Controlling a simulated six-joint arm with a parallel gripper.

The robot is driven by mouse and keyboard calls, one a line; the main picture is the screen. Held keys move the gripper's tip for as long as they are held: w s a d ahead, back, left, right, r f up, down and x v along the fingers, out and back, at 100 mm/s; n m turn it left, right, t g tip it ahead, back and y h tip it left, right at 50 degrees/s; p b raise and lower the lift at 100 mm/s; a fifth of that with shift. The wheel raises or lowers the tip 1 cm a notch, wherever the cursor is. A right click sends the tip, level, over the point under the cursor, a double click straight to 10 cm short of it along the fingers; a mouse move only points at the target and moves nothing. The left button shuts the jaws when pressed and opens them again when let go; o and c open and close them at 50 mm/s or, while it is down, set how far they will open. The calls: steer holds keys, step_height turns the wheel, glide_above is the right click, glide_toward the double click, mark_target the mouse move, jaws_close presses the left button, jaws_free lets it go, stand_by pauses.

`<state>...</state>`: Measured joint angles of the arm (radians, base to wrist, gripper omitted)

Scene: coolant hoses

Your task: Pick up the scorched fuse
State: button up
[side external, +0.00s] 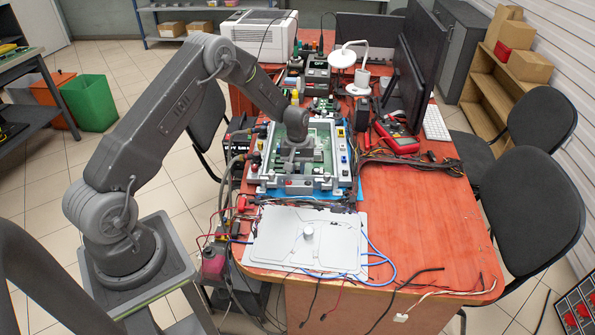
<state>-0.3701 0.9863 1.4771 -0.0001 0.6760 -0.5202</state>
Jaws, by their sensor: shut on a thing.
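My gripper (297,160) is low over the green circuit board (272,152) inside an open grey housing (258,180). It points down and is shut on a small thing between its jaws. The arm and the jaws hide that thing, and I cannot make out whether it is the scorched fuse. No fuse can be told apart elsewhere on the board at this size. I cannot tell whether the held thing touches the board.
A flat grey cover plate (335,240) with a knob lies in front of the housing, with a blue cable (385,262) beside it. A red multimeter (398,138) and dark cables are to the right. Monitors (425,60) stand behind. The table's right front (430,220) is mostly clear.

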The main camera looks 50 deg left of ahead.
jaws_close()
steer(key=shift+r, duration=0.5)
steer(key=r, duration=0.2)
steer(key=s+a+r, duration=0.1)
steer(key=r, duration=0.1)
steer(key=s+a+r, duration=0.6)
steer(key=s+a, duration=0.1)
steer(key=shift+s, duration=0.25)
